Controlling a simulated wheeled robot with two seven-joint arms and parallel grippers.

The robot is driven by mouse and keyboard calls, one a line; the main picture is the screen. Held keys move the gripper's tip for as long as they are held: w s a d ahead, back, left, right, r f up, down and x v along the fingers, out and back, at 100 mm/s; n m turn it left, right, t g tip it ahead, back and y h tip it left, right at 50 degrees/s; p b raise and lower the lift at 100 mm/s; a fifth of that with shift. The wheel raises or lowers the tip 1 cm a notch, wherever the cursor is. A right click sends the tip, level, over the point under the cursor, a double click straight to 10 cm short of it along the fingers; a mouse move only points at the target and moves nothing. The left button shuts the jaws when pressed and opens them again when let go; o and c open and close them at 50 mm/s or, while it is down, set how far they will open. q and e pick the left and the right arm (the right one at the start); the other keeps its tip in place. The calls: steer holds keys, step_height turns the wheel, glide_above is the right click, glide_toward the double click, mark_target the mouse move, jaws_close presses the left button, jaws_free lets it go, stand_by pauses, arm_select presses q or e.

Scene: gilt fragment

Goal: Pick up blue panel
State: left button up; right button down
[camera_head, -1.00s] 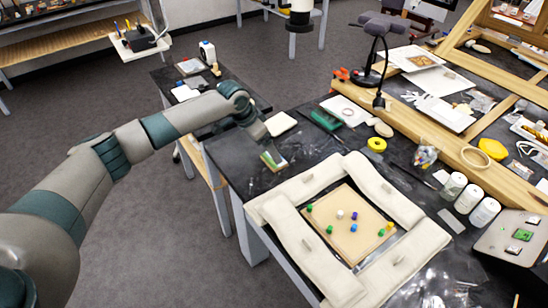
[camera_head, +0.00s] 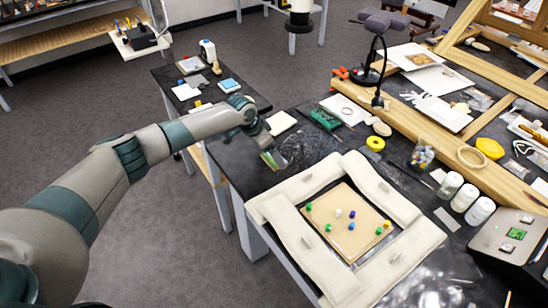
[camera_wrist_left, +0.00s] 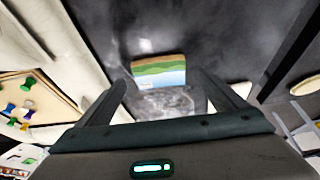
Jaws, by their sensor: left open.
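A small painted panel (camera_wrist_left: 158,68) with brown, green and pale blue bands lies on the dark bench top, ahead of and between my left fingertips in the left wrist view. A small blue, flat item (camera_head: 229,85) with a pale edge lies on the side table beyond my left arm. My right gripper is not in view.
A padded cream frame (camera_head: 270,208) surrounds a tan board (camera_head: 350,240) with several coloured pins, right of my left gripper. A white pad (camera_head: 281,123) and a green box (camera_head: 325,118) lie behind it. White jars (camera_head: 480,211) stand at right.

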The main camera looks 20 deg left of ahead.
arm_select(q)
steer(key=shift+x, duration=1.2)
steer(key=c, duration=1.1)
